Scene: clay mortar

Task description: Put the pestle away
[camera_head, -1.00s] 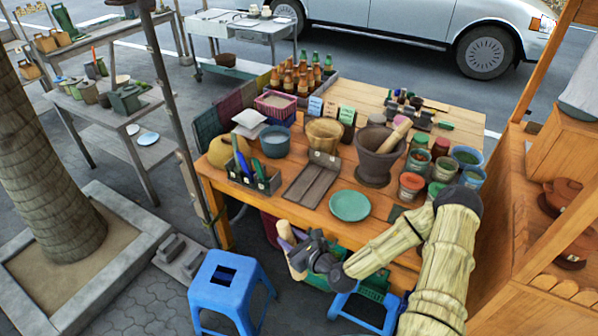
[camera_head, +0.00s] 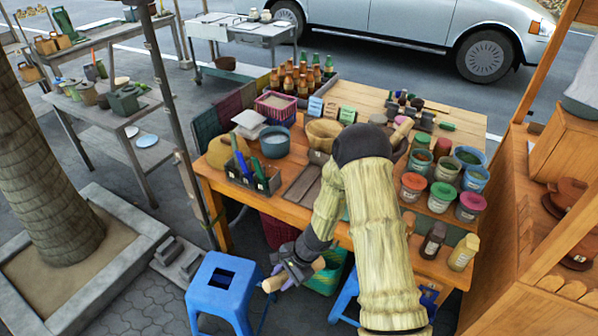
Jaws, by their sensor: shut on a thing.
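My gripper (camera_head: 285,268) is low in front of the wooden table (camera_head: 222,190), near the blue stool. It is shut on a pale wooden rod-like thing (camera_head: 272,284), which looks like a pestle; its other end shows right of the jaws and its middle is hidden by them. My arm hides most of the mortar. A brown slatted tray (camera_head: 302,186) lies on the table, partly covered by my arm.
A blue stool (camera_head: 222,275) stands close left of my gripper. The table holds a tool caddy (camera_head: 252,180), a blue-grey pot (camera_head: 275,142), a wooden bowl (camera_head: 322,133), bottles (camera_head: 300,80) and several paint jars (camera_head: 442,197). A wooden shelf stands at the right, and a post at the left.

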